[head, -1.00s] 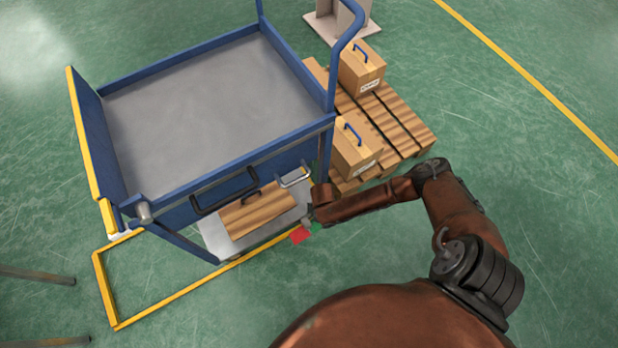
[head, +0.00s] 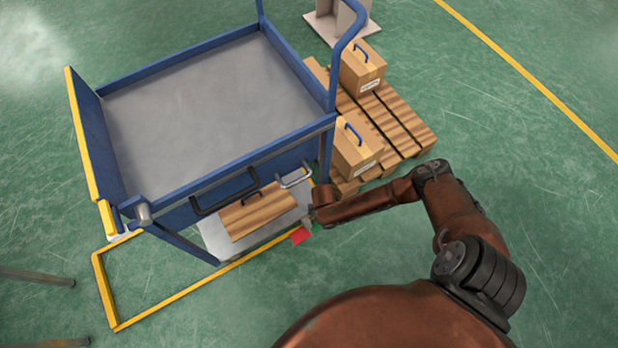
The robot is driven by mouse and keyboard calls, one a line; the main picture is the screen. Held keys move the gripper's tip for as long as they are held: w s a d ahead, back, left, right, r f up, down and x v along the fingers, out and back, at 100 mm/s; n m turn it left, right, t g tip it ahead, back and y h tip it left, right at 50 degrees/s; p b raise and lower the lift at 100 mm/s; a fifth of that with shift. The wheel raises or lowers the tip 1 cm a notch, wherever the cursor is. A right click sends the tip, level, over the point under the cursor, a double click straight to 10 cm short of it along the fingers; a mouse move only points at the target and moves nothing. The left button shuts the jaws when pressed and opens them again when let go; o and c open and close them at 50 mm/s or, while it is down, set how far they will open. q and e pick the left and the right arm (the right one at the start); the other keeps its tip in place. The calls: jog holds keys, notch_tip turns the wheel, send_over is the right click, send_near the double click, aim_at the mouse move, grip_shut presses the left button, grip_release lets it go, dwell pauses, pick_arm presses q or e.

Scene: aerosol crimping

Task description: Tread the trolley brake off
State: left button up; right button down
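The blue trolley (head: 200,105) with a grey deck stands left of centre. A red pedal (head: 300,236) shows low at its near right corner, just above the floor. My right arm reaches in from the right, and its gripper (head: 309,218) is at that corner, right beside and slightly above the red pedal. The gripper is small and partly hidden by its own wrist, so I cannot tell whether its fingers are open or whether it touches a pedal. No green pedal is visible now. My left gripper is out of view.
A wooden box (head: 258,213) lies on the trolley's lower shelf (head: 213,236). A pallet (head: 408,130) with cartons (head: 361,70) stands right of the trolley. Yellow floor lines (head: 150,318) frame its near left side. Open green floor lies to the right.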

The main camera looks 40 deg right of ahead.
jog(key=shift+f, duration=0.3)
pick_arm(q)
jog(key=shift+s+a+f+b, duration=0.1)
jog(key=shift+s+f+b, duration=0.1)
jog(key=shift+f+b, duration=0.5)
pick_arm(e)
jog(key=shift+f, duration=1.1)
jog(key=shift+r, duration=0.15)
jog(key=shift+w+r+p, duration=0.1)
jog(key=shift+r+p, duration=0.4)
jog(key=shift+p, duration=0.05)
jog(key=shift+r+p, duration=1.05)
jog(key=shift+r, duration=0.2)
jog(key=shift+r+p, duration=1.6)
jog(key=shift+r, duration=0.65)
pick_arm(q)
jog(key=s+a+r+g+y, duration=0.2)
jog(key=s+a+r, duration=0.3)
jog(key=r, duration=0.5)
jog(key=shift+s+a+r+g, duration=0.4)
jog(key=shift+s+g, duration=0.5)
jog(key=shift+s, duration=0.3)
